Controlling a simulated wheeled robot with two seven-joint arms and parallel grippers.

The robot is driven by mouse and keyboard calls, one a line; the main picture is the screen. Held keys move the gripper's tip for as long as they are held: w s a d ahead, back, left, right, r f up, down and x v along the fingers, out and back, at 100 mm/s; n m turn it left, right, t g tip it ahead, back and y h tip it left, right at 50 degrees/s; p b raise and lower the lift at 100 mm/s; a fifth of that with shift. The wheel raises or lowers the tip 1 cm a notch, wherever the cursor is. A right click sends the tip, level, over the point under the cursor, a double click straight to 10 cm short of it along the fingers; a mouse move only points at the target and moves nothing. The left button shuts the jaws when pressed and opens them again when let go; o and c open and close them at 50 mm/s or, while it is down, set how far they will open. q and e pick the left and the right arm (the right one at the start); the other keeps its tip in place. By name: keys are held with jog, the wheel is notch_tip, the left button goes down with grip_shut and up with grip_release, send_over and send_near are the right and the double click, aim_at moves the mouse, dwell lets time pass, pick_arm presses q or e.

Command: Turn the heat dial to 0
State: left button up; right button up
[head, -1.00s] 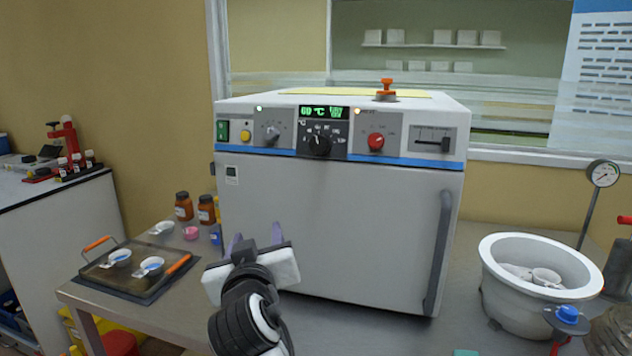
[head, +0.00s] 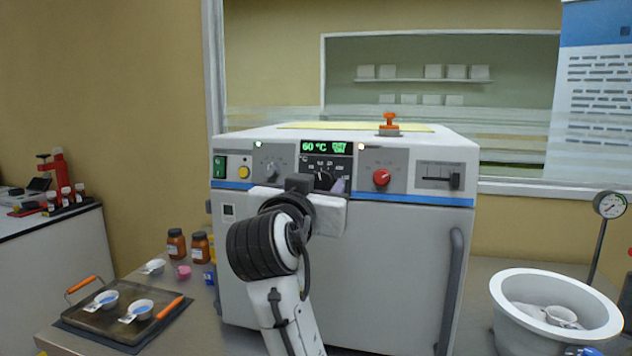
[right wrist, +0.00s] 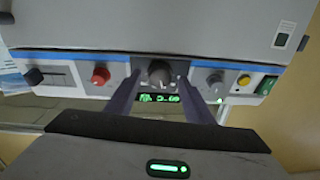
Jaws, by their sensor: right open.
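The white oven (head: 390,225) has a control panel with a green display (head: 323,147) reading 60 °C. The black heat dial (right wrist: 159,73) sits in the middle of the panel, under the display; in the head view my gripper partly hides it. My right gripper (right wrist: 160,82) is open in front of the panel, its two dark fingers pointing at it, one on each side of the dial in the right wrist view. I cannot tell whether they touch it. In the head view one purplish fingertip (head: 339,186) shows by the dial. My left gripper is not in view.
A grey knob (head: 271,168), a red knob (head: 381,177) and a slider (head: 438,178) flank the dial. A tray (head: 97,320) with small dishes lies at left, beside brown bottles (head: 176,245). A white bowl (head: 510,300) and a gauge (head: 610,205) stand at right.

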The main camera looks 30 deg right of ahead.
jog(key=shift+w+d, duration=0.3)
jog(key=shift+d, duration=0.1)
jog(key=shift+c, duration=0.2)
jog(key=c, duration=1)
jog(key=shift+r+n+y+p, duration=0.2)
jog(key=shift+n+y+p, duration=0.1)
jog(key=shift+n+p, duration=0.8)
jog(key=n+p, duration=0.3)
jog(key=n, duration=0.1)
jog(key=shift+s+t+y+p, duration=0.1)
jog(key=shift+t+y+p, duration=0.25)
jog(key=shift+t+y, duration=0.05)
jog(key=n+y, duration=0.1)
jog(key=n, duration=0.1)
jog(key=shift+n+p, duration=0.3)
jog(key=shift+n, duration=0.1)
jog(key=shift+n+y, duration=0.5)
jog(key=shift+n, duration=1.8)
